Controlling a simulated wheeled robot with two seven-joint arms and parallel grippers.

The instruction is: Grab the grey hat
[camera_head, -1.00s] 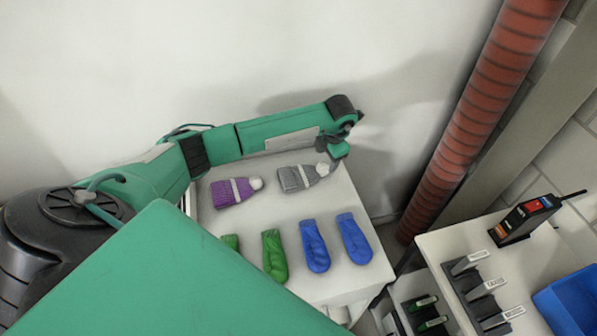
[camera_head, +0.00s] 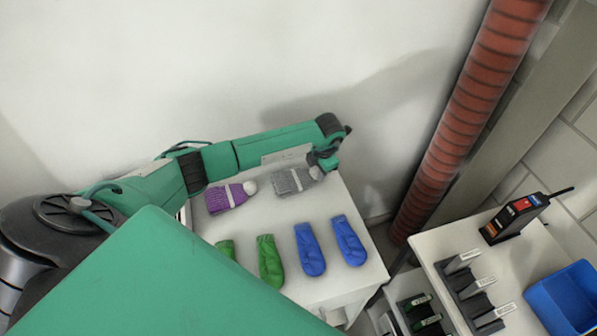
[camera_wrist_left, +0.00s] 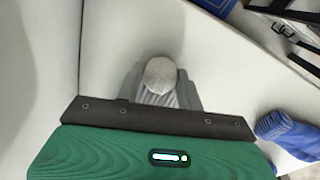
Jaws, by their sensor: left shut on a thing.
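The grey knitted hat (camera_head: 291,182), with a white band and a pale pompom, lies at the back right of the white shelf top (camera_head: 290,212). My left gripper (camera_head: 323,162) is at the hat's pompom end and is shut on the hat. The left arm reaches in from the left behind the shelf top. In the left wrist view the grey hat (camera_wrist_left: 158,85) shows pompom first, just beyond the dark edge of my gripper's green body. My right gripper is not in view.
A purple hat (camera_head: 230,196) lies left of the grey one. Green gloves (camera_head: 270,262) and blue gloves (camera_head: 310,250) lie in front. A red ribbed pipe (camera_head: 470,115) stands to the right. A lower right shelf holds a black device (camera_head: 515,217) and a blue bin (camera_head: 565,302).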

